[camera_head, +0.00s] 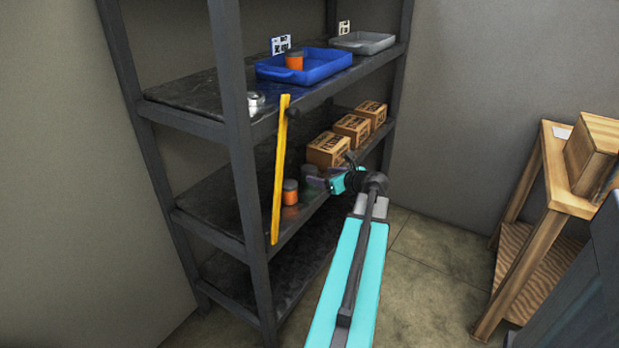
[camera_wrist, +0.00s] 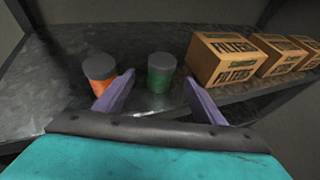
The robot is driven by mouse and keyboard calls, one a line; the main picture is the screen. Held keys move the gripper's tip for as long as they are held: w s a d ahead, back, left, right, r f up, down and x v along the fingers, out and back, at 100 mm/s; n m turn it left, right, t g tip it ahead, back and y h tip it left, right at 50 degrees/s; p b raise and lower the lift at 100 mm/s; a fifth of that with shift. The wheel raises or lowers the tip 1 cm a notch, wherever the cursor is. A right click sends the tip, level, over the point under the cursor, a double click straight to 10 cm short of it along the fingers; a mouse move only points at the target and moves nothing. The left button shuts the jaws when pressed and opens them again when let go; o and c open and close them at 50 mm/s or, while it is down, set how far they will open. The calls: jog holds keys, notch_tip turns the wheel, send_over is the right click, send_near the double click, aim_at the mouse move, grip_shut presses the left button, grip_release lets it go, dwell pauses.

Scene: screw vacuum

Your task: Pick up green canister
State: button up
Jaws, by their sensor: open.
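The green canister (camera_wrist: 160,78) has a dark grey lid and stands upright on the middle shelf. In the wrist view it is between and beyond the two purple fingers of my gripper (camera_wrist: 160,92), which is open and empty. In the head view my gripper (camera_head: 316,178) reaches in over the shelf edge, and the canister (camera_head: 309,170) is mostly hidden behind it. An orange canister (camera_wrist: 100,76) with the same grey lid stands just left of the green one, near my left finger; it also shows in the head view (camera_head: 290,192).
Several cardboard boxes (camera_wrist: 222,62) stand in a row to the right, the nearest close to my right finger. A yellow bar (camera_head: 280,170) stands upright at the shelf front. Above are a blue tray (camera_head: 318,68) and a grey tray (camera_head: 362,44). A wooden table (camera_head: 548,200) is at right.

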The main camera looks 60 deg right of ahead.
aim_at(314, 174)
jog(key=shift+b+x, duration=0.45)
jog(key=shift+x, duration=3.75)
jog(key=shift+d+f, duration=0.1)
jog(key=shift+d, duration=0.1)
jog(key=shift+b+x, duration=0.5)
jog(key=shift+x, duration=2)
jog(key=c, duration=1.1)
